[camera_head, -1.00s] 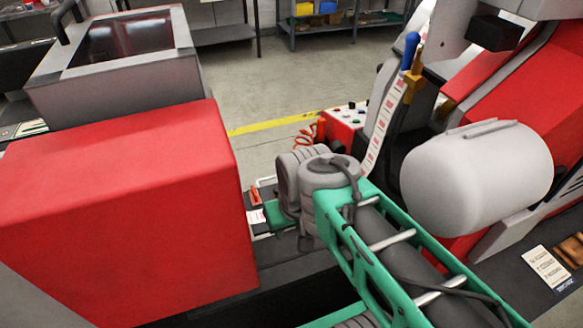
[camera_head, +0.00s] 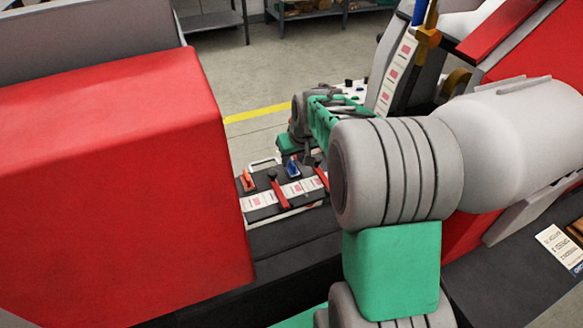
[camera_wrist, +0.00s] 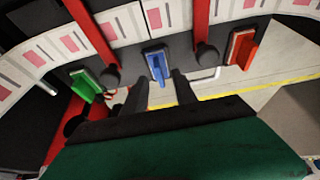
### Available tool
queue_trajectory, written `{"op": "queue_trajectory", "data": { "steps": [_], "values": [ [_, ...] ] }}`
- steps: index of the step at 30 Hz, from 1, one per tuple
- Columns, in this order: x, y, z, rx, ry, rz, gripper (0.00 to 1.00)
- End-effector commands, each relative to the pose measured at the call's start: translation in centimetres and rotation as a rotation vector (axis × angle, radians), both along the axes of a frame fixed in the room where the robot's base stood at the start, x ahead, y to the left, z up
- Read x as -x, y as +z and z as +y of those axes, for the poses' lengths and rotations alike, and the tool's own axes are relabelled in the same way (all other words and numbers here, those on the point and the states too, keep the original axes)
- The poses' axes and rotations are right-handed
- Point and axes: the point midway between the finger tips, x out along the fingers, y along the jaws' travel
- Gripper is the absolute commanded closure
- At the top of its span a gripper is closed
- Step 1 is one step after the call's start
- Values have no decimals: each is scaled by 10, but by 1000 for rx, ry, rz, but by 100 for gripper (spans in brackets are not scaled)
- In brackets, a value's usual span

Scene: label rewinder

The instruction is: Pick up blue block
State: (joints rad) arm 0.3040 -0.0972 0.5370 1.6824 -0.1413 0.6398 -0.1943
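The blue block (camera_wrist: 157,66) stands upright on a dark base at the edge of the label strip in the wrist view. It also shows in the head view (camera_head: 292,168) on the black plate, right by my gripper. My gripper (camera_wrist: 160,82) is open. Its two dark fingers point toward the block, one to each side of its line, and the block appears just beyond the fingertips. I cannot tell whether they touch it.
A green block (camera_wrist: 86,86) and a red-orange block (camera_wrist: 242,50) stand either side of the blue one. Red bars (camera_wrist: 199,25) with dark knobs cross the label strip (camera_wrist: 120,25).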

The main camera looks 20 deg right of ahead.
Motion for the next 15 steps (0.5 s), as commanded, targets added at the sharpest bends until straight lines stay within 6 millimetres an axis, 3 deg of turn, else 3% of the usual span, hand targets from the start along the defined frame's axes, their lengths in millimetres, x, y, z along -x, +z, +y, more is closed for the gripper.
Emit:
{"op": "queue_trajectory", "data": {
  "steps": [4, 10, 15],
  "values": [
    [-7, -16, 0, 0, 0, 0, 66],
    [-8, -17, 0, 0, 0, -2, 66],
    [-8, -16, 0, 0, 0, -2, 80]
  ]
}}
